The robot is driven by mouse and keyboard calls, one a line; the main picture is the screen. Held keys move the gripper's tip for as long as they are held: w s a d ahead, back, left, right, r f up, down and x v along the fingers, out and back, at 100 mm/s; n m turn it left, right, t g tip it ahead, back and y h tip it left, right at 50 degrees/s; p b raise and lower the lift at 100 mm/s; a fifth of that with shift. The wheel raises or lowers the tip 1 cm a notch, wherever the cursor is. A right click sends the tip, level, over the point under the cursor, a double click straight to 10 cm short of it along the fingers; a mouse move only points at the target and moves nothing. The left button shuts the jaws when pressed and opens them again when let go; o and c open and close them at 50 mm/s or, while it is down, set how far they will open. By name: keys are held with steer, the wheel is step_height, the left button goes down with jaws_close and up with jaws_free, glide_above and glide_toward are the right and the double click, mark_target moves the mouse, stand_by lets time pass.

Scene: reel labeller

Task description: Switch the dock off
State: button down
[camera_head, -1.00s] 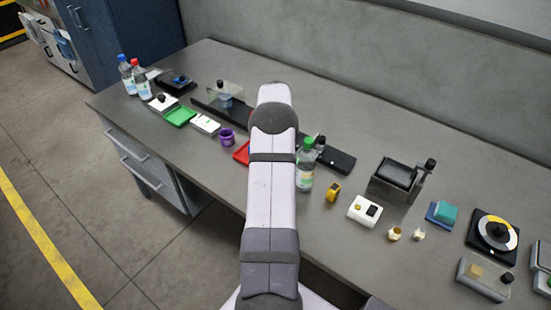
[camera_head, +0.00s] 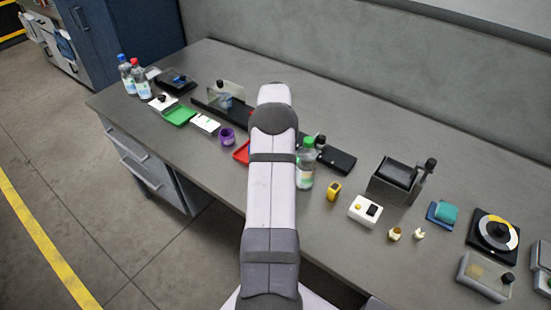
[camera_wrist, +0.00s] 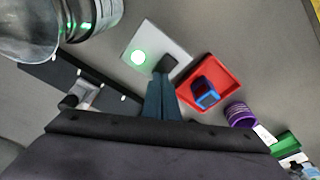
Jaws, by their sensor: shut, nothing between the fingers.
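In the wrist view a pale flat unit (camera_wrist: 140,42) with a lit round green lamp (camera_wrist: 138,57) and a black switch (camera_wrist: 167,66) lies on the bench; I take it for the dock. My gripper (camera_wrist: 162,78) is shut and empty, its fingertips right at the near side of the black switch. I cannot tell whether they touch it. In the head view my arm hides this unit and the gripper.
A red tray (camera_wrist: 222,72) with a blue part (camera_wrist: 205,94) lies beside the unit, and a purple cup (camera_wrist: 239,114) is farther right. A clear bottle (camera_wrist: 88,15) stands close on the left. A green-capped bottle (camera_head: 305,172) stands beside my arm.

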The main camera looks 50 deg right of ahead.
steer(key=shift+f, duration=0.5)
steer(key=shift+r, duration=0.1)
step_height(320, 180, up, 7)
steer(key=p, duration=0.4)
stand_by(0.7)
stand_by(0.3)
